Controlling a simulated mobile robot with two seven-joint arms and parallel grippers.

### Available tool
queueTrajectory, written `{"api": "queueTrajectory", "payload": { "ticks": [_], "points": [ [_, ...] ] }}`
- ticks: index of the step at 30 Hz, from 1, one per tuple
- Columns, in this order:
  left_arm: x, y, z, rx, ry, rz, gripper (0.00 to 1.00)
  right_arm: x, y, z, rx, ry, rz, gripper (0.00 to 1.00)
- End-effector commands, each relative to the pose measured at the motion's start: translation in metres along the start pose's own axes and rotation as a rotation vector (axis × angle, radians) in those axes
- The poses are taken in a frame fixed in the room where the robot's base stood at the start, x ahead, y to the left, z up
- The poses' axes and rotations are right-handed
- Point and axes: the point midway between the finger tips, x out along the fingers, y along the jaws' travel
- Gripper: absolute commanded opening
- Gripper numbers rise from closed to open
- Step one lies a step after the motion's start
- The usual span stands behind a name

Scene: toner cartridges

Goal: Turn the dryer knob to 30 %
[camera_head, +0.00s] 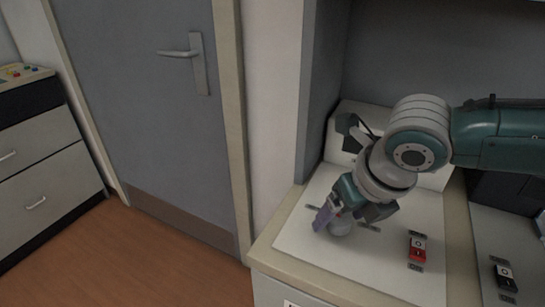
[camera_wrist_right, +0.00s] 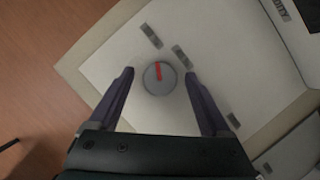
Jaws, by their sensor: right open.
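The dryer knob is a round grey dial with a red pointer mark; it shows whole in the right wrist view (camera_wrist_right: 157,86). In the head view the knob (camera_head: 341,229) is partly covered by my right gripper. The red mark runs from near the dial's centre towards its top edge in the wrist view. My right gripper (camera_wrist_right: 159,73) is open, with its purple fingers on either side of the knob in that view and gaps to both. In the head view my right gripper (camera_head: 335,214) is low over the panel at the knob. My left gripper is not in view.
The white panel (camera_head: 296,232) has small grey label plates and a red switch (camera_head: 417,250) to the knob's right. A black switch (camera_head: 505,278) is on the neighbouring panel. A grey side wall stands left of the panel's back; a grey door (camera_head: 150,110) is further left.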

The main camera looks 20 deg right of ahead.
Motion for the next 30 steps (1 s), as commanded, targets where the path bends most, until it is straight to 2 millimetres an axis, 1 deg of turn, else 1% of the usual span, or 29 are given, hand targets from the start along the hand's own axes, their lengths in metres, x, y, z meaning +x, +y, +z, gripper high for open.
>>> {"api": "queueTrajectory", "payload": {
  "ticks": [1,2,21,23,30],
  "points": [
    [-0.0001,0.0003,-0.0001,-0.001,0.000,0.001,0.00,-0.0002,0.0000,0.0001,0.000,0.000,0.000,0.82],
    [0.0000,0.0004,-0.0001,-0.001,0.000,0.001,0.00,-0.0002,0.0000,0.0001,0.000,0.000,0.000,0.78],
    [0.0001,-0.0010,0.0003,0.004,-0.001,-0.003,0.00,-0.0004,-0.0001,0.0000,0.001,0.000,0.000,0.06],
    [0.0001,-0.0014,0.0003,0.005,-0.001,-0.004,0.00,-0.0004,-0.0001,0.0000,0.001,0.000,0.000,0.00],
    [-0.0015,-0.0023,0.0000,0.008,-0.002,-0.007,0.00,-0.0010,0.0002,0.0003,0.013,0.000,-0.005,0.00]
  ]
}}
